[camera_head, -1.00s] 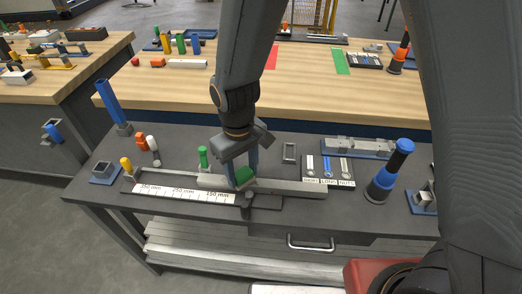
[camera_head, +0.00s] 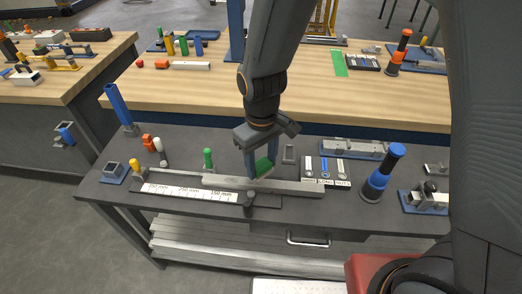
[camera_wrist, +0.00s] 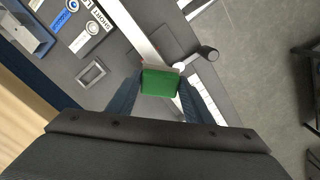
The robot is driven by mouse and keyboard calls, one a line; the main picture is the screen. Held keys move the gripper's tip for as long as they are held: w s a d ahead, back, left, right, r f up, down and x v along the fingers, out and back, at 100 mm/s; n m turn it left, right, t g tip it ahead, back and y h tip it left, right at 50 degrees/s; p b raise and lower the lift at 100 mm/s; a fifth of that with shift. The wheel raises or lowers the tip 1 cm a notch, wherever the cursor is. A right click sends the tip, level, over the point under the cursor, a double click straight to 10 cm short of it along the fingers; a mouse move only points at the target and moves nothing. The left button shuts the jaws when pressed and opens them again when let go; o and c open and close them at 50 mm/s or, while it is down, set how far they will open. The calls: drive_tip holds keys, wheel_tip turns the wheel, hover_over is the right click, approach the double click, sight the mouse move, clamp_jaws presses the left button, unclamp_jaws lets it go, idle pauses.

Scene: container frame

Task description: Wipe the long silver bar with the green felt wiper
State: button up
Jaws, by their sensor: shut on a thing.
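In the wrist view the bar (camera_wrist: 140,28) runs from the top edge towards the wiper. My gripper (camera_head: 260,168) is shut on the green felt wiper (camera_head: 264,166), its blue fingers pointing down at the bar. In the wrist view the wiper (camera_wrist: 160,83) sits between the fingertips, over the line of the bar, and hides part of it. I cannot tell whether the wiper touches the bar.
A dark clamp knob (camera_head: 249,198) stands at the bar's front side. A green-topped post (camera_head: 208,158) stands behind the bar's left end. A labelled tray (camera_head: 326,170) and a blue-and-black cylinder (camera_head: 382,173) are to the right. A small open grey frame (camera_head: 289,153) lies behind the bar.

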drive_tip(key=shift+r+p, duration=1.1)
drive_tip(key=shift+r, duration=0.5)
